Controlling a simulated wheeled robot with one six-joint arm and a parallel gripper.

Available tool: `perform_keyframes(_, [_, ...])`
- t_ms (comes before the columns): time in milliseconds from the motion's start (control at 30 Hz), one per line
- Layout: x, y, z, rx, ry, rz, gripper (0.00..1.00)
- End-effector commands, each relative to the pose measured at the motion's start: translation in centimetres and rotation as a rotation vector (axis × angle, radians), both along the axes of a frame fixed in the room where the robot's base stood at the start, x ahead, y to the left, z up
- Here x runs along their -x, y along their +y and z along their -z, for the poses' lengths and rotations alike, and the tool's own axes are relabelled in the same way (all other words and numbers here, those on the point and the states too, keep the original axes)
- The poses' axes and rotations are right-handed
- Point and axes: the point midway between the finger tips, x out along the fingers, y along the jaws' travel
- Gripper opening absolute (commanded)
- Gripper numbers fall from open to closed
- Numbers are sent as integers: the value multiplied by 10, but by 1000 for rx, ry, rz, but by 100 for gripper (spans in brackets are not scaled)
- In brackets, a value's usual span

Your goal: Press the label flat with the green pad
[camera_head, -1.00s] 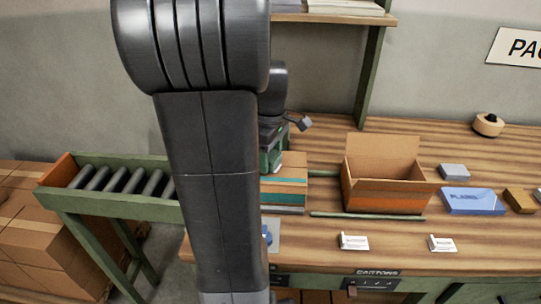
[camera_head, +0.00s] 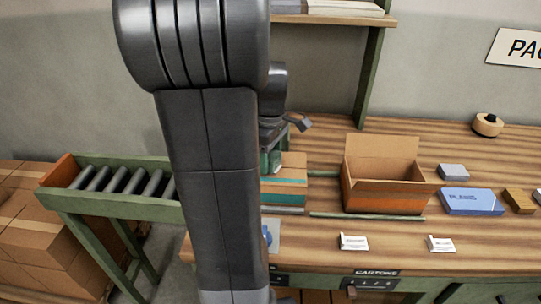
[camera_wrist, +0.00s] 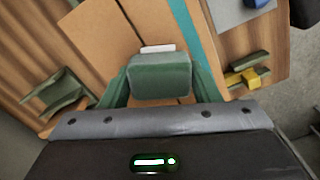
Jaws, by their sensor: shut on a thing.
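My gripper (camera_wrist: 160,92) is shut on the green pad (camera_wrist: 160,72), which sits between its two green fingers in the wrist view. Beneath it is a closed brown carton (camera_wrist: 100,35) with a teal stripe. A white label (camera_wrist: 158,48) shows as a thin strip just past the pad's edge; the rest of it is hidden by the pad. I cannot tell whether the pad touches the label. In the head view the gripper (camera_head: 271,160) is over the carton (camera_head: 290,172), largely hidden behind my arm.
An open carton (camera_head: 385,190) stands to the right on the wooden bench. Further right are a blue box (camera_head: 470,202), a grey block (camera_head: 454,171) and a tape roll (camera_head: 488,124). Two small white cards (camera_head: 354,242) are near the front. A roller conveyor (camera_head: 115,182) is at left.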

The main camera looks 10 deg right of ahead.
Motion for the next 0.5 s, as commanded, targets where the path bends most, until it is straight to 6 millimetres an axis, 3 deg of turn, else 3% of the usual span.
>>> perform_keyframes(500, [-1, 0, -47, 2, -4, 0, 38])
